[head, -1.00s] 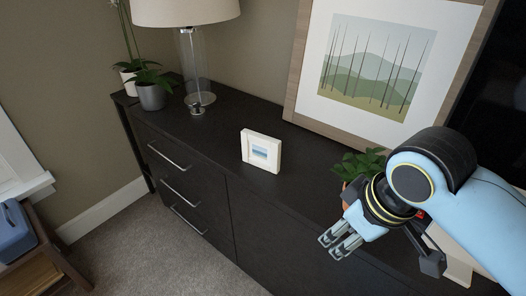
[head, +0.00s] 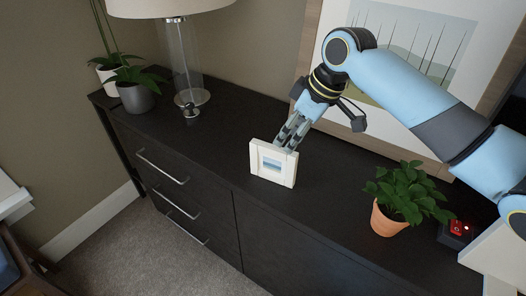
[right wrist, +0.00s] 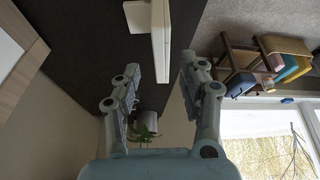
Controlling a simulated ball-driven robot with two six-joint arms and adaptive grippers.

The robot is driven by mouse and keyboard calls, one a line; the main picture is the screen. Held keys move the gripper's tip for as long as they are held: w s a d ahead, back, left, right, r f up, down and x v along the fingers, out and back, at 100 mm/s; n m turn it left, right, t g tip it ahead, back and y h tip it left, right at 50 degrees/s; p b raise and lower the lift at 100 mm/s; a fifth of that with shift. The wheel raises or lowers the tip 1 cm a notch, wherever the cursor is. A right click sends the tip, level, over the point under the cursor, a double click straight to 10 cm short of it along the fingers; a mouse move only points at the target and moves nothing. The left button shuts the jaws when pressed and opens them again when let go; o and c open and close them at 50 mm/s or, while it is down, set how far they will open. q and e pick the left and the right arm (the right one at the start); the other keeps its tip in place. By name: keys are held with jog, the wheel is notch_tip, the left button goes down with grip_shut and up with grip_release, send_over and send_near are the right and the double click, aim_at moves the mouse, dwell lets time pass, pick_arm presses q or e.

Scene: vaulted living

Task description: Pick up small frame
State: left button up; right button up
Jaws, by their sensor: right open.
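The small frame (head: 272,164) is white with a pale blue picture and stands upright on the dark cabinet (head: 213,142). My right gripper (head: 289,135) comes down from behind and above it, with its fingertips at the frame's upper edge in the head view. In the right wrist view the small frame (right wrist: 161,40) shows nearly edge-on, between the two spread fingers of my right gripper (right wrist: 158,68). Bare gaps show on both sides of it, so the fingers are open. My left gripper is in neither view.
A potted plant in terracotta (head: 388,219) stands to the right on the cabinet. A glass lamp (head: 184,60) and a grey-potted plant (head: 135,97) stand at the left. A large framed picture (head: 308,57) leans behind my right arm. Bare cabinet top lies left of the small frame.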

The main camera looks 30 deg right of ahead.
aim_at(281, 148)
jog(key=b+x, duration=0.1)
jog(key=x, duration=0.4)
jog(key=shift+w+a+f, duration=0.1)
jog(key=shift+w+f, duration=0.1)
jog(key=shift+w, duration=0.05)
jog(key=x, duration=0.5)
jog(key=shift+f+b, duration=0.2)
jog(key=shift+b, duration=0.2)
jog(key=shift+s+r, duration=0.1)
jog(key=shift+c, duration=1.4)
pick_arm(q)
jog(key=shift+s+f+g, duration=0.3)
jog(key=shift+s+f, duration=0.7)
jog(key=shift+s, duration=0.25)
pick_arm(e)
grip_shut()
